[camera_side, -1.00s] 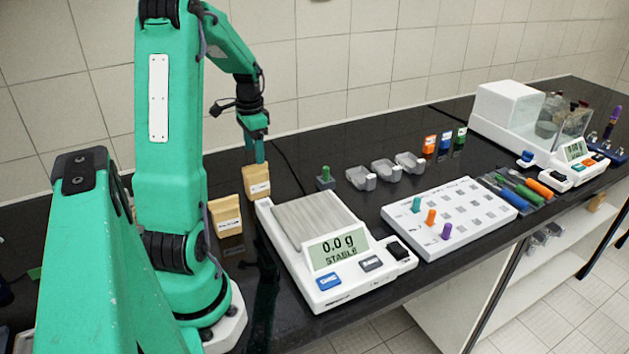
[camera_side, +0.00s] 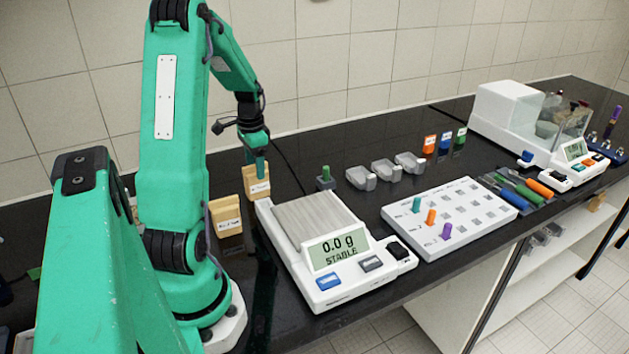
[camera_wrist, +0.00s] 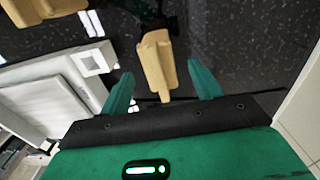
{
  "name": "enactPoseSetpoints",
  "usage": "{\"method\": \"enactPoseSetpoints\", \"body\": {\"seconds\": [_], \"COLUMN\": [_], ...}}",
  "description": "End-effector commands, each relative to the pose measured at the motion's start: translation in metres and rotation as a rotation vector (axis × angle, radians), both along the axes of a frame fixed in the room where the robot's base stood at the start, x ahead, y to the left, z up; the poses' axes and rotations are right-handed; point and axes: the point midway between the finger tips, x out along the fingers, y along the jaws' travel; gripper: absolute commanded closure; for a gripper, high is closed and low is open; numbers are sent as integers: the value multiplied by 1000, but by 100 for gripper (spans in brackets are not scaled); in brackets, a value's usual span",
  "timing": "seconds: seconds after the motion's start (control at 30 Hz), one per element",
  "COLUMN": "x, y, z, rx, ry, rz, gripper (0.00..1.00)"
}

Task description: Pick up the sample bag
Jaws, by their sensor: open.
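A tan sample bag (camera_side: 257,185) with a white label stands upright on the black bench, just behind and left of the front scale. My gripper (camera_side: 258,160) is right above it, fingers pointing down and overlapping the bag's top in the side view. In the wrist view the bag (camera_wrist: 156,65) lies between and a little beyond the two green fingers of my gripper (camera_wrist: 163,90). The fingers are apart, with a visible space on each side of the bag. A second tan bag (camera_side: 226,217) with a label stands to the left, close to my arm.
The front scale (camera_side: 312,220) reads 0.0 g, its pan (camera_side: 308,213) empty. A small dark block with a green knob (camera_side: 325,178) stands right of the bag. Grey trays (camera_side: 385,170) and a white peg board (camera_side: 450,218) lie further right.

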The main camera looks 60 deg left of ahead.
Motion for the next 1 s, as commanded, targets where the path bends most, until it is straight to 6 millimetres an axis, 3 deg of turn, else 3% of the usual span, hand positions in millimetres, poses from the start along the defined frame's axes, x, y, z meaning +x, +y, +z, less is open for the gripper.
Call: {"method": "enactPoseSetpoints", "body": {"seconds": [0.3, 0.8, 0.87, 1.0], "x": [-1, -1, -1, -1], "y": [0, 0, 0, 0], "z": [-30, -31, -31, -31], "rx": [-1, 0, 0, 0], "ry": [1, 0, 0, 0], "rz": [0, 0, 0, 0], "gripper": [36, 36, 44, 72]}}
